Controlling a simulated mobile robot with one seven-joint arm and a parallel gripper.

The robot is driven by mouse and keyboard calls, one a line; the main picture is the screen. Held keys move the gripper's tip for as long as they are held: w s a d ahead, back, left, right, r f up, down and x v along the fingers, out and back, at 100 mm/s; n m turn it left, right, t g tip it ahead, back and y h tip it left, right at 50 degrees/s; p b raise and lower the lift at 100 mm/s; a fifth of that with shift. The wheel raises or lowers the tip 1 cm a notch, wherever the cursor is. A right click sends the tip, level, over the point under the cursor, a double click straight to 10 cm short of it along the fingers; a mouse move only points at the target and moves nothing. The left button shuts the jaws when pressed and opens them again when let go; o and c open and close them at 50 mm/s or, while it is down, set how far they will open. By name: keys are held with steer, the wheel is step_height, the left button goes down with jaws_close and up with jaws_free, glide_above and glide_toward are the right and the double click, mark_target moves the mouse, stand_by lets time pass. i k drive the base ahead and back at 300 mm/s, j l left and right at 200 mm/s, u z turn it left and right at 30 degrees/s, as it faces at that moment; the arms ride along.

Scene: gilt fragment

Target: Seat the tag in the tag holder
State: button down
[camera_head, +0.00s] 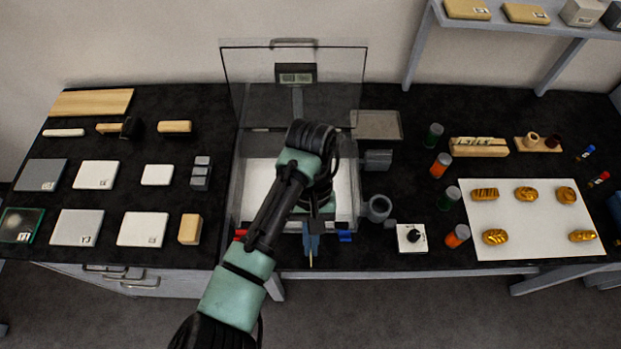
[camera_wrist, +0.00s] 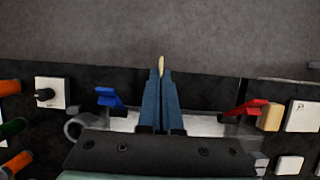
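My gripper (camera_head: 311,244) points down at the front edge of the table, in front of the glass-walled balance. In the wrist view its two blue fingers (camera_wrist: 162,95) are nearly together, with a small thin tan piece (camera_wrist: 162,66) between their tips. This piece looks like the tag, seen edge-on; it also shows below the fingertips in the head view (camera_head: 310,261). A wooden block with lettered pieces (camera_head: 478,147) stands at the right; I cannot tell whether it is the tag holder. It is well away from my gripper.
The balance's clear lid (camera_head: 345,65) stands raised behind my arm. Blue (camera_head: 345,237) and red (camera_head: 241,233) parts flank my gripper. Capped vials (camera_head: 440,165) and a white sheet (camera_head: 520,245) with gilt pieces lie right. Pale slabs (camera_head: 143,229) cover the left. Floor lies in front.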

mark_target(378, 157)
steer(key=k+j+u, duration=0.15)
steer(key=k+u, duration=0.3)
steer(key=k, duration=0.2)
steer(key=i+l+u, duration=0.1)
steer(key=l+u, duration=0.3)
steer(key=l, duration=0.15)
steer(key=l+u, duration=0.35)
steer(key=l, duration=0.15)
steer(key=i+l, duration=0.1)
steer(key=l, duration=2.15)
